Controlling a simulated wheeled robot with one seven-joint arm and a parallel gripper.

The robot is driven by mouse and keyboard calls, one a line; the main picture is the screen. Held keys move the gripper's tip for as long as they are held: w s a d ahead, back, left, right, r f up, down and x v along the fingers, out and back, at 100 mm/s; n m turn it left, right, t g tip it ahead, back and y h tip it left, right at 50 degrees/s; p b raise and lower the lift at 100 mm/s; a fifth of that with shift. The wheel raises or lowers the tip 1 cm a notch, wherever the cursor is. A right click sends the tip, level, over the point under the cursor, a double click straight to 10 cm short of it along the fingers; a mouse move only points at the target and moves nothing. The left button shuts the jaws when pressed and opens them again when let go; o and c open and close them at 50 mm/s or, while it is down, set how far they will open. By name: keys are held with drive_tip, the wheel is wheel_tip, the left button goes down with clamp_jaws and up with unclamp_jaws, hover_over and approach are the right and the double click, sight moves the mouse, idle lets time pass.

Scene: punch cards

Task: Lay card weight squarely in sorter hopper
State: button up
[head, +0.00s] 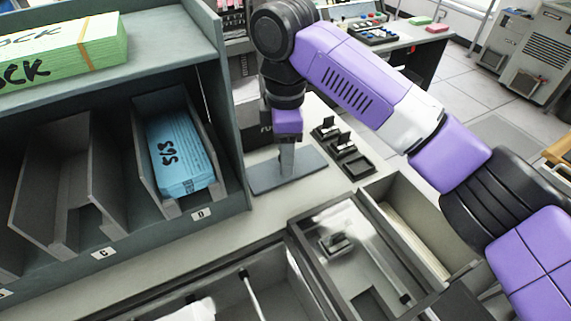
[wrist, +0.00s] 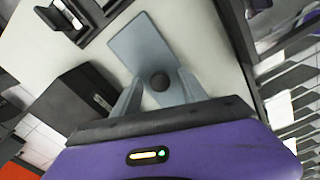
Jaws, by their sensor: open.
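A flat blue-grey plate with a dark round knob, which looks like the card weight (head: 268,180), lies on the pale counter beside the shelf unit. It also shows in the wrist view (wrist: 140,42). My gripper (head: 287,168) points down over the plate. In the wrist view, the fingers of my gripper (wrist: 158,88) are apart, one on each side of the knob. I cannot tell whether they touch it. An open grey bin holding cream cards (head: 408,228) is at the right front; it may be the sorter hopper, but I cannot be sure.
A dark shelf unit (head: 225,110) stands close left of my gripper, with blue cards (head: 175,150) in a slot. Small black devices (head: 345,150) sit to the right. A clear-topped compartment (head: 365,240) and an open tray (head: 240,290) lie in front.

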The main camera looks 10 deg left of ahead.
drive_tip(key=shift+f, duration=0.55)
clamp_jaws()
idle(1.0)
